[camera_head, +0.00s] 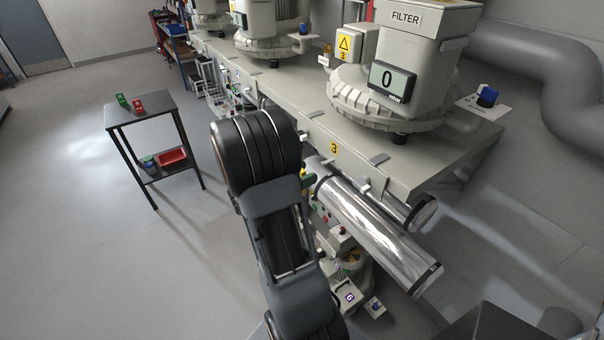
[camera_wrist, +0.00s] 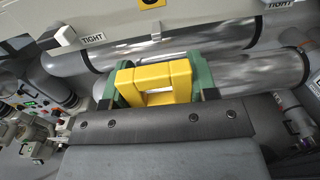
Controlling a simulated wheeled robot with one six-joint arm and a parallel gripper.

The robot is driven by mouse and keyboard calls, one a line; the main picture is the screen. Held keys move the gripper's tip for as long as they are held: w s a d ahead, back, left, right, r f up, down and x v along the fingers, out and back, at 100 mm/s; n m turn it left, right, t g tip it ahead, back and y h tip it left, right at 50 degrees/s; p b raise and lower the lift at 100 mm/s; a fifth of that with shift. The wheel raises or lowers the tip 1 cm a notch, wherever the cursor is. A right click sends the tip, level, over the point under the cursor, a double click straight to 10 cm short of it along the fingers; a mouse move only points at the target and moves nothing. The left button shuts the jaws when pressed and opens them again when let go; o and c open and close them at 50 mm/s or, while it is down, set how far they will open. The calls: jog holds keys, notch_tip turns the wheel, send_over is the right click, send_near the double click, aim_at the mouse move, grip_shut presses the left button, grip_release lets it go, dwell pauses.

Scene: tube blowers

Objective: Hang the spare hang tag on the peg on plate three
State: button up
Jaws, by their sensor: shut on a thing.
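My gripper (camera_wrist: 158,82) is shut on a yellow, blocky frame-shaped piece, which I take to be the spare hang tag (camera_wrist: 180,72). Green finger parts show at both sides of it. In the head view my arm hides most of the gripper, and only a bit of yellow (camera_head: 303,172) shows beside it. Plate three (camera_head: 415,160) is the grey bench plate with the yellow "3" label (camera_head: 334,148). Small white blocks stick out along its front edge, one left of the label (camera_head: 304,137) and one right of it (camera_head: 365,187). I cannot tell which is the peg. The tag appears apart from the edge.
Shiny metal tubes (camera_head: 380,235) run below the plate's edge, close to my gripper. A blower with a counter showing 0 (camera_head: 392,80) stands on the plate. A small black table (camera_head: 150,107) at the left carries green and red pieces.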

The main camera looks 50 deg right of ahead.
aim_at(329, 161)
jog(key=shift+f+b+x, duration=0.1)
jog(key=shift+b+x, duration=0.05)
jog(key=shift+x, duration=1.85)
jog(key=shift+f+b+x, duration=0.15)
jog(key=shift+x, duration=1.85)
jog(key=shift+d+r, duration=0.3)
jog(key=shift+d, duration=0.05)
